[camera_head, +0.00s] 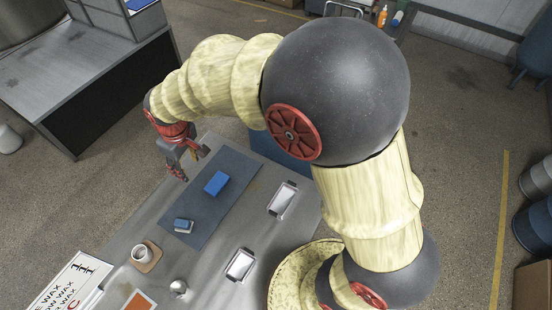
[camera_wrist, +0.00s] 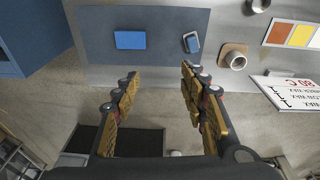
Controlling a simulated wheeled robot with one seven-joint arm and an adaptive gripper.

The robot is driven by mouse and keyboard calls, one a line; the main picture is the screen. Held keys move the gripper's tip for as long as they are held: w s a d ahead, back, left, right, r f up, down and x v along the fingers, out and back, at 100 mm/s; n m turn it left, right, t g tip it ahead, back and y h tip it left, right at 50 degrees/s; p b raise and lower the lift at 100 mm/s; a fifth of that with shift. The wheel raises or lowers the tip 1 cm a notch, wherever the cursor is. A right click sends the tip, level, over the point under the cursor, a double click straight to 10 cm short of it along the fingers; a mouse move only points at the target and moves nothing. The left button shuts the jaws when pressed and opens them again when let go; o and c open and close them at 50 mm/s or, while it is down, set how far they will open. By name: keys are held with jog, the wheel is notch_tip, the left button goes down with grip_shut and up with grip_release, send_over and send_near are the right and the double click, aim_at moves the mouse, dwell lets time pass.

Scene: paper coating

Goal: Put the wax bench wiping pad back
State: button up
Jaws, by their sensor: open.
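Two blue things lie on a dark blue-grey mat (camera_head: 232,172) on the metal bench (camera_head: 205,268). One is a larger plain blue block (camera_head: 216,183), also in the wrist view (camera_wrist: 130,40). The other is a smaller blue piece with a pale base (camera_head: 183,226), seen in the wrist view too (camera_wrist: 191,42). I cannot tell for sure which is the wiping pad. My gripper (camera_head: 190,163) is open and empty above the bench's far left edge, apart from both. In the wrist view its spread fingers (camera_wrist: 160,74) point toward the mat.
Two shallow metal trays (camera_head: 282,200) (camera_head: 240,265) lie right of the mat. A white cup (camera_head: 139,251) stands on a wooden coaster (camera_head: 153,264). A small metal piece (camera_head: 178,288), a colour card (camera_head: 138,301) and a wax sign (camera_head: 67,284) are near the front.

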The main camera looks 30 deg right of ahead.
jog(key=s+d+r+m+t, duration=0.2)
jog(key=s+d+r+m, duration=0.2)
jog(key=s+d+r, duration=0.7)
jog(key=s+d+r+m+t, duration=0.1)
jog(key=s+d+r+m, duration=0.2)
jog(key=s+d+r, duration=0.2)
jog(key=s+d, duration=0.3)
jog(key=s, duration=0.2)
jog(key=shift+s+r+t+h, duration=0.25)
jog(key=shift+t+h, duration=0.15)
jog(key=shift+d, duration=0.1)
